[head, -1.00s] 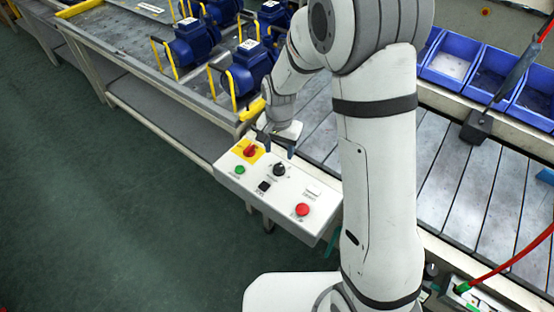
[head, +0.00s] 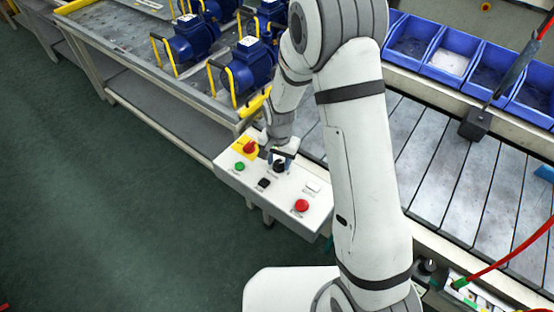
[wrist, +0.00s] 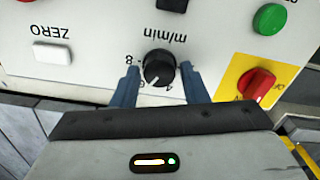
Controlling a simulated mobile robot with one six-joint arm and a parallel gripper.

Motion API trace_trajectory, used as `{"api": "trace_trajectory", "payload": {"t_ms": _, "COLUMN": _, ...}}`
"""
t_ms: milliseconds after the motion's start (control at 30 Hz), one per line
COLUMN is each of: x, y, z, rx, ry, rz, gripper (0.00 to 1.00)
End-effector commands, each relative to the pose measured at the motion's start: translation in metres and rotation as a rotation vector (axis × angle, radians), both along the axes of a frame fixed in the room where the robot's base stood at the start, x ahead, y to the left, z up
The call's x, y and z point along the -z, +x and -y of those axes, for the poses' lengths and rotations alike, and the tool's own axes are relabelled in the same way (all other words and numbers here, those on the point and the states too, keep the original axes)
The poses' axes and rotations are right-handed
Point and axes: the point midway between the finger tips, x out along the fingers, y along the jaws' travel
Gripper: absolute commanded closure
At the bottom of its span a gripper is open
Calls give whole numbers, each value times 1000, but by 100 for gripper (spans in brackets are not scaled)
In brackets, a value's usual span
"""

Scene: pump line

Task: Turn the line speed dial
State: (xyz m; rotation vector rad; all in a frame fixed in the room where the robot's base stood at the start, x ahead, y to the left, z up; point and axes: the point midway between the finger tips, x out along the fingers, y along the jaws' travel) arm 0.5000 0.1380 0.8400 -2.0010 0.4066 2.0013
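The line speed dial is a black round knob (wrist: 159,68) with a white pointer line, set in the white control panel (wrist: 100,75) beside the "m/min" marking. In the head view the dial (head: 279,165) sits in the panel's upper middle, partly covered by my gripper. My gripper (wrist: 160,77) is open, with one blue finger on each side of the dial. A gap shows between each finger and the knob in the wrist view. In the head view my gripper (head: 282,157) is low over the panel. Part of the dial's scale is hidden by the gripper.
The panel also carries a red rotary switch on yellow (wrist: 256,84), a green button (wrist: 269,19), a white ZERO button (wrist: 52,54), a black switch (head: 264,183) and a red button (head: 302,205). Blue pumps (head: 245,72) stand on the bench behind.

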Motion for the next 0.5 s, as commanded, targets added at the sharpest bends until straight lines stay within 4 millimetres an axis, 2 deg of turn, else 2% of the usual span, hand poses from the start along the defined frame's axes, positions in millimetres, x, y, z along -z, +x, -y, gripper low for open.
{"api": "trace_trajectory", "payload": {"t_ms": 67, "x": 0, "y": 0, "z": 0, "rx": 0, "ry": 0, "rz": 0, "gripper": 67}}
{"api": "trace_trajectory", "payload": {"t_ms": 367, "x": 0, "y": 0, "z": 0, "rx": -1, "ry": 0, "rz": 0, "gripper": 91}}
{"api": "trace_trajectory", "payload": {"t_ms": 400, "x": 0, "y": 0, "z": -8, "rx": -4, "ry": 1, "rz": 0, "gripper": 92}}
{"api": "trace_trajectory", "payload": {"t_ms": 500, "x": -1, "y": 1, "z": -3, "rx": -2, "ry": 1, "rz": 3, "gripper": 92}}
